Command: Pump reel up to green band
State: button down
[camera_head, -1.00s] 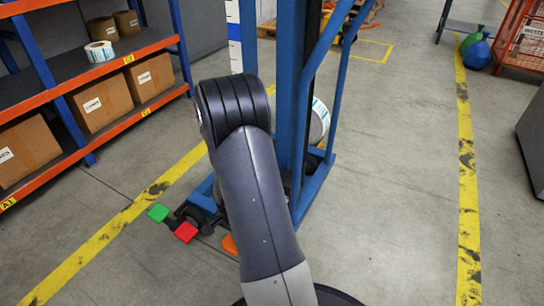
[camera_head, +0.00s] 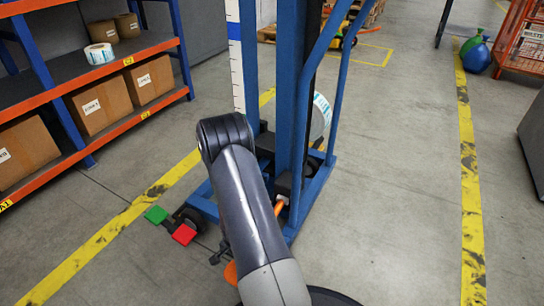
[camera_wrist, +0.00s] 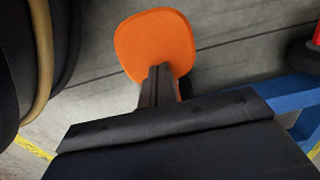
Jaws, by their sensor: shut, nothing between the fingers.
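The orange foot pedal (camera_head: 231,273) is low at the front of the blue lifting stand (camera_head: 291,95), partly behind my arm. It is large in the wrist view (camera_wrist: 155,42). My gripper (camera_wrist: 160,72) is shut and empty, its tips overlapping the pedal's near edge; I cannot tell whether they touch it. The head view hides my gripper behind my arm. The reel (camera_head: 321,113), white with blue, hangs behind the mast, partly covered by its bars. A white scale (camera_head: 238,75) with a blue band (camera_head: 233,31) stands left of the mast. No green band shows on it.
A green pedal (camera_head: 156,214) and a red pedal (camera_head: 184,235) stick out at the stand's left foot. An orange shelf rack (camera_head: 150,110) with boxes stands at left. Open floor (camera_head: 400,200) lies to the right.

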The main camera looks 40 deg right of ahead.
notch_tip(320, 180, up, 16)
jog(key=p, duration=1.1)
jog(key=shift+w+f, duration=0.1)
notch_tip(320, 180, down, 16)
jog(key=b, duration=1.1)
jog(key=shift+d, duration=0.15)
jog(key=shift+r, duration=0.25)
notch_tip(320, 180, up, 16)
jog(key=p, duration=1.1)
jog(key=shift+f, duration=0.2)
